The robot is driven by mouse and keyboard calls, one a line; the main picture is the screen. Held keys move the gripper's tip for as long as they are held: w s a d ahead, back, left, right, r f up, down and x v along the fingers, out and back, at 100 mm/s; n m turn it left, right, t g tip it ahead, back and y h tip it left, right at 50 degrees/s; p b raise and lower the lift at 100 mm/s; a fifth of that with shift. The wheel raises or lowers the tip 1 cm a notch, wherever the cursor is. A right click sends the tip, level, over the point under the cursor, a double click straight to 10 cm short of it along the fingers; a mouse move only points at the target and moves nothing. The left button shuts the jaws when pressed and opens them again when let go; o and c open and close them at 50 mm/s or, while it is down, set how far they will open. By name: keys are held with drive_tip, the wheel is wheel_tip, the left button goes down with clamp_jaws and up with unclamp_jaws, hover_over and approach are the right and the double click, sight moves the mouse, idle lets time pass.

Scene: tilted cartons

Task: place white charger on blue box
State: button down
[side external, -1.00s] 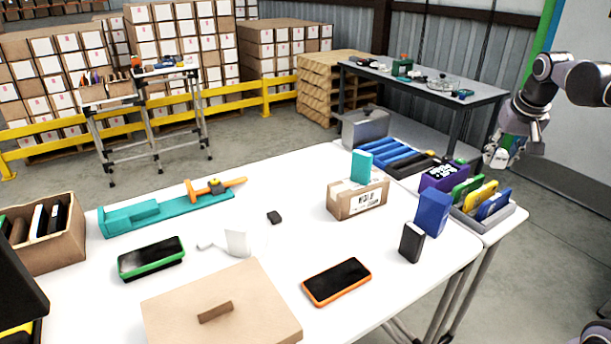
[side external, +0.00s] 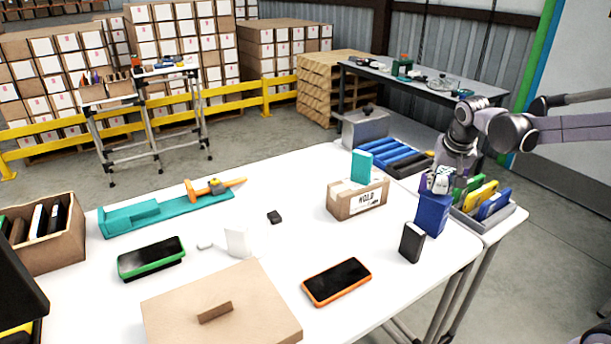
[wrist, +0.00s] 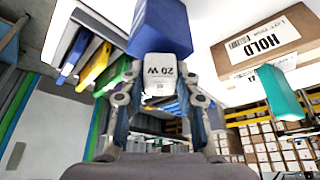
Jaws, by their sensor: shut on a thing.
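The white charger (wrist: 159,72), marked "20 W", is between the two fingers of my gripper (wrist: 158,98) in the wrist view. My gripper (side external: 438,183) is shut on it. The blue box (side external: 432,216) stands upright near the table's right edge in the side view, directly below my gripper. In the wrist view the blue box (wrist: 160,28) is right against the far end of the charger. I cannot tell whether the two touch. In the side view the charger is mostly hidden by the fingers.
A black box (side external: 412,242) stands just in front of the blue box. A grey rack (side external: 507,210) with colored cases is close on the right. A cardboard HOLD carton (side external: 345,206) with a teal box (side external: 362,166) is to the left. An orange-edged phone (side external: 337,282) lies in front.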

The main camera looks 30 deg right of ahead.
drive_tip(key=shift+f, duration=0.45)
drive_tip(key=shift+f, duration=0.15)
drive_tip(key=c, duration=1)
unclamp_jaws()
drive_tip(key=v, duration=1.2)
drive_tip(key=s+a+f+n+t+y, duration=0.1)
drive_tip(key=s+a+f+n, duration=0.2)
drive_tip(key=a, duration=0.1)
drive_tip(key=s+a+f+n+t+y, duration=0.1)
drive_tip(key=s+a+f+n, duration=0.2)
drive_tip(key=a, duration=0.2)
drive_tip(key=s+a+f+n+t+y, duration=0.1)
drive_tip(key=s+a+f+n+t, duration=0.1)
drive_tip(key=s+a+f+n, duration=0.1)
drive_tip(key=shift+a+f, duration=0.25)
drive_tip(key=shift+a, duration=0.5)
